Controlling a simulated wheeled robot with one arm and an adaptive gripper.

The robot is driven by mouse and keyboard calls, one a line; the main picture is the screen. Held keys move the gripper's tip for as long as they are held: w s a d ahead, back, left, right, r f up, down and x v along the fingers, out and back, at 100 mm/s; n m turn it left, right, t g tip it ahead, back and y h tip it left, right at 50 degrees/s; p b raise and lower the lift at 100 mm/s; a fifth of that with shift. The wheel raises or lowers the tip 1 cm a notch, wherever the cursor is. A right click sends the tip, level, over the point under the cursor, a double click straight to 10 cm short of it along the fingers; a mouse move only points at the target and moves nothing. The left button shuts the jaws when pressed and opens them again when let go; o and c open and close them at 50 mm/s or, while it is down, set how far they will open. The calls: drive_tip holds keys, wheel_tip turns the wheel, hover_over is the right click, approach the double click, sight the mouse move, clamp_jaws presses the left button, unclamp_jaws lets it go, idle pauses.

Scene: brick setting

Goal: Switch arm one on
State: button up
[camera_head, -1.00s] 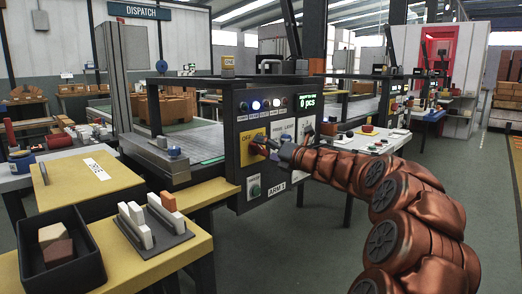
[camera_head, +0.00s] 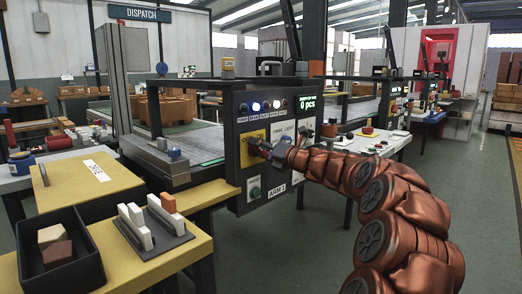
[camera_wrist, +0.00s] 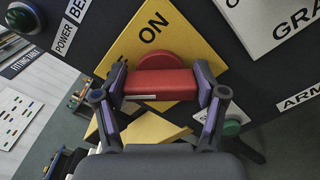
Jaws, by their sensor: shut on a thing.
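The red rotary switch (camera_wrist: 160,62) sits on a yellow plate (camera_wrist: 186,40) marked ON. In the wrist view my gripper (camera_wrist: 160,88) is shut on its red handle, one finger at each end. The handle lies level in the picture while the ON lettering is tilted. In the head view the yellow plate (camera_head: 249,140) is on the dark control panel (camera_head: 229,115), above a label reading ARM 1 (camera_head: 277,190). My gripper (camera_head: 266,149) reaches the plate from the right and hides the switch there. Part of the plate is hidden by the fingers.
A green button (camera_head: 254,189) sits below the plate, and lit indicators (camera_head: 267,105) line the panel's top. A yellow table (camera_head: 105,235) at lower left holds a black bin (camera_head: 90,262) and a grey rack (camera_head: 170,236). Open floor lies to the right.

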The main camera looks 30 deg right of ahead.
drive_tip(key=c, duration=0.3)
